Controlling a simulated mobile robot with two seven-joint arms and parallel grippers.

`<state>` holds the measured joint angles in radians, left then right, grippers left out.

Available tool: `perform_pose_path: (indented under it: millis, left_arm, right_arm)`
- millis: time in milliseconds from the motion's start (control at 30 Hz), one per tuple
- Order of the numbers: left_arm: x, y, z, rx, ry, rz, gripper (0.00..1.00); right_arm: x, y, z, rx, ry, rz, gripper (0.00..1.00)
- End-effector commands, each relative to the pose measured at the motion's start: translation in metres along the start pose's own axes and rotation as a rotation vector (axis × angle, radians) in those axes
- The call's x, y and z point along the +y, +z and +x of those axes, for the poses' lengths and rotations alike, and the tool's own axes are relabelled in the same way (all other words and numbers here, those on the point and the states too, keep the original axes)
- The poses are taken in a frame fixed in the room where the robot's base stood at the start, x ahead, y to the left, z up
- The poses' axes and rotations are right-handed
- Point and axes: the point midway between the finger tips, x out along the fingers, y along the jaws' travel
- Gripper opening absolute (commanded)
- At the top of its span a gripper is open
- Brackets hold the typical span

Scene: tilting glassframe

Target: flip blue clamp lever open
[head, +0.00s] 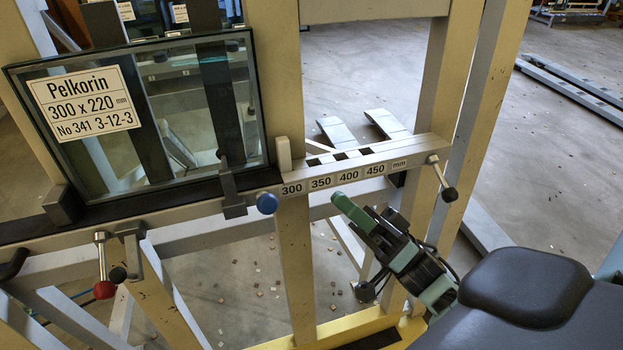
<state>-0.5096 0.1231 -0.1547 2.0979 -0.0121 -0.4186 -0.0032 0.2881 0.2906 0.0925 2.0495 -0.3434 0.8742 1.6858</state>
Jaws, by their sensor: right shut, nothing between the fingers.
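The blue clamp lever shows as a round blue knob (266,203) on the front of the frame's rail, just left of the "300" label. A dark grey clamp hook (231,192) stands beside it at the lower right corner of the glass pane (190,120). The lever's shaft is hidden from this angle. My right gripper (342,203) comes in from the lower right with green fingers shut and empty. Its tips are in front of the rail below the "350" and "400" labels, to the right of the blue knob and apart from it. My left gripper is not in view.
A red-knobbed lever (104,288) hangs below the rail at left, and a black-knobbed lever (448,193) sits at the rail's right end. The labelled rail (365,170) has slots on top. An upright post (293,265) stands below the rail between the blue knob and my right gripper.

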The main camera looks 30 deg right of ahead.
Motion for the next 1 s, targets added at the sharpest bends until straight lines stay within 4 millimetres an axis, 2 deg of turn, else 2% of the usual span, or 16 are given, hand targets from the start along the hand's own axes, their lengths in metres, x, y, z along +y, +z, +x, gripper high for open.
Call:
perform_pose_path:
  millis: [167, 567, 733, 1000]
  left_arm:
    - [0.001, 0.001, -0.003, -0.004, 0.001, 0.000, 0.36]
    - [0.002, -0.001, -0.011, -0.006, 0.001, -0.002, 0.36]
    - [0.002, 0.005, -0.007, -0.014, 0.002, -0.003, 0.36]
    - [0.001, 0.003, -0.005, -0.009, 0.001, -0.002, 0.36]
  right_arm:
    - [-0.002, -0.001, 0.024, 0.004, -0.006, -0.002, 0.00]
    - [-0.002, -0.002, 0.099, 0.004, -0.006, -0.002, 0.00]
    - [0.001, 0.024, 0.087, 0.004, 0.004, 0.004, 0.00]
    - [0.000, 0.037, 0.083, 0.001, 0.000, 0.000, 0.00]
